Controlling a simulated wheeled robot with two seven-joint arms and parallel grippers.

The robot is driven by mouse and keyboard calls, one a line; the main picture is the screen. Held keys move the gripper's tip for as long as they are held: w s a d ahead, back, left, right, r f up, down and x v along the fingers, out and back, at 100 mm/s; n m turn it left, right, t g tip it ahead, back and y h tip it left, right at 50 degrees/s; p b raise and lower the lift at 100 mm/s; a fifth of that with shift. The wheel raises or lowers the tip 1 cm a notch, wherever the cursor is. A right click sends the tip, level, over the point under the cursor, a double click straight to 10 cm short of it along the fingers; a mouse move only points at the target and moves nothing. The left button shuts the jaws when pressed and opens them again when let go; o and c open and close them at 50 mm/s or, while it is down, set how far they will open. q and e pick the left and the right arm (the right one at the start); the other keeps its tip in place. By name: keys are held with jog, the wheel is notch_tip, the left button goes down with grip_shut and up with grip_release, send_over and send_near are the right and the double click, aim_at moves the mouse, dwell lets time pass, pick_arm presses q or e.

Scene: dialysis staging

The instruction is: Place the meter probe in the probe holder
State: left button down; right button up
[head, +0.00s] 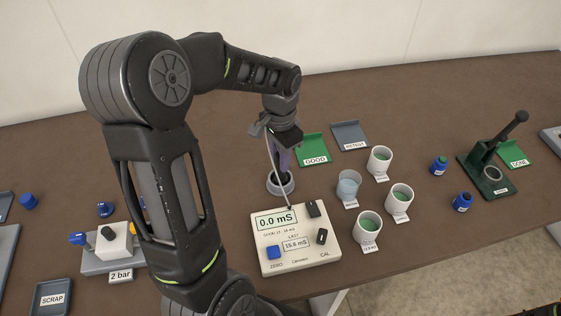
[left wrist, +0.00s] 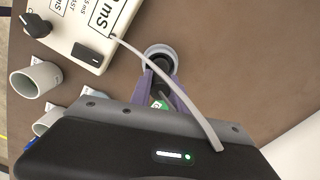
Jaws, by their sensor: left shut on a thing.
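The probe holder (head: 280,187) is a grey round cup on the brown table, behind the meter (head: 297,250). It also shows in the left wrist view as a pale ring (left wrist: 147,50) with a dark inside. My left gripper (head: 283,163), with purple fingers, points down just above the holder, apparently lined up with it. It is shut on the meter probe, whose body is mostly hidden by the fingers and gripper. I cannot tell whether its tip is inside the ring. The probe's pale cable (head: 277,165) runs from the meter up to the gripper. My right gripper is not in view.
The GOOD tray (head: 312,147) and RETEST tray (head: 351,132) lie behind. A dark green press (head: 486,172) stands at right. My left arm covers the table's left middle.

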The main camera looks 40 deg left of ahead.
pick_arm(q)
jog(key=shift+r, duration=0.15)
jog(key=shift+f, duration=0.25)
jog(key=c, duration=1.2)
grip_release()
jog(key=shift+r, duration=0.1)
jog(key=shift+c, duration=0.2)
notch_tip(320, 180, up, 12)
jog(key=shift+r, duration=0.15)
